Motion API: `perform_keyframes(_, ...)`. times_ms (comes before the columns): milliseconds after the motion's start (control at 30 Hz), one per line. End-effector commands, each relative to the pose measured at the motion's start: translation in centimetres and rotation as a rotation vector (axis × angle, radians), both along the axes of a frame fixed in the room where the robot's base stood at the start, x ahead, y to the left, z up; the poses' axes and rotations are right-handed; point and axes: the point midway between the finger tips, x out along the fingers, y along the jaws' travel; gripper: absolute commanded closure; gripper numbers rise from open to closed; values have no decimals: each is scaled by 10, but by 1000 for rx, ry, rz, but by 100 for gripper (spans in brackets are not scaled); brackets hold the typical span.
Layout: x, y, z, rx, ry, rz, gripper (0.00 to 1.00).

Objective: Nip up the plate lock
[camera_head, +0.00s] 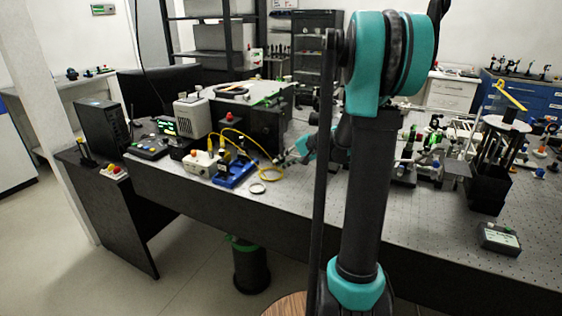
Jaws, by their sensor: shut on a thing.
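My gripper (283,158) shows small at mid-picture, beyond my large upright arm link, pointing left above the perforated bench top (300,205). It is by the lower right of a large black box (252,125). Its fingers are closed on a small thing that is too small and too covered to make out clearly. I take this to be the plate lock, but I cannot confirm its shape or its mounting.
A blue fixture (234,174) with yellow cables and a white ring (257,188) lie left of my gripper. A white box with buttons (201,163) stands further left. Optics mounts (405,165) and a tall black holder (490,170) crowd the right. The front bench strip is mostly clear.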

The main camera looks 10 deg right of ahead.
Motion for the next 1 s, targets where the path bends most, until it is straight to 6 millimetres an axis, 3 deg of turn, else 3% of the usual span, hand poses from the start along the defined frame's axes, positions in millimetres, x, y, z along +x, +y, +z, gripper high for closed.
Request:
perform_keyframes(400, -1, -3, -5, 179, -130, -1, 100)
perform_keyframes(1000, -1, -3, -6, 212, -154, 0, 100)
